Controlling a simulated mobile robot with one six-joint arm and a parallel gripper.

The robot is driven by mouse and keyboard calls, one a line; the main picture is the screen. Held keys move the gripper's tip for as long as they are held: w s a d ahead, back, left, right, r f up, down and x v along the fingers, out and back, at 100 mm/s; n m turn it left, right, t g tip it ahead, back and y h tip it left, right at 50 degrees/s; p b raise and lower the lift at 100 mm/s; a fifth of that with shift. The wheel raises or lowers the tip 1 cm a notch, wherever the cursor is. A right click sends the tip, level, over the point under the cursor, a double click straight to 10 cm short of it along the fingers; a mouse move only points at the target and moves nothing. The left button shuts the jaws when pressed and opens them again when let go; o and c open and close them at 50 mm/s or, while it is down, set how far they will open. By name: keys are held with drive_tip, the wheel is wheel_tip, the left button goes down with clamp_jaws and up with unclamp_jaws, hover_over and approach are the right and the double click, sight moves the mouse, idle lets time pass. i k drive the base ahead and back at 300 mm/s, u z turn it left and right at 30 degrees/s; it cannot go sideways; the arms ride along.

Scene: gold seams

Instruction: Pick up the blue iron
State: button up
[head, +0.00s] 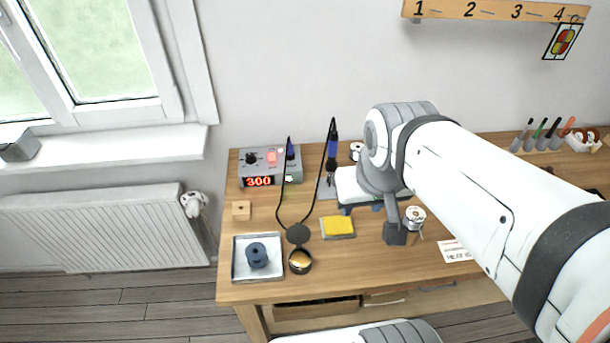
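A soldering iron with a blue handle (332,147) stands upright at the back of the bench, in a holder left of my arm. Its black cord loops down toward the front. A second dark blue handle (290,150) shows by the soldering station (269,166), which reads 300 in red. I cannot tell for certain which is the task's iron. My wrist partly covers the fingers.
A white tray (240,271) with a dark blue spool-like piece (257,255), a round tin (300,261) and a yellow sponge (338,226) lie in front. The front left edge is clear.

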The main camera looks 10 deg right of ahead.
sight(333, 141)
drive_tip(key=u, duration=1.25)
drive_tip(key=k, duration=0.95)
drive_tip(key=z, duration=0.85)
drive_tip(key=i, duration=1)
drive_tip(key=z, duration=0.05)
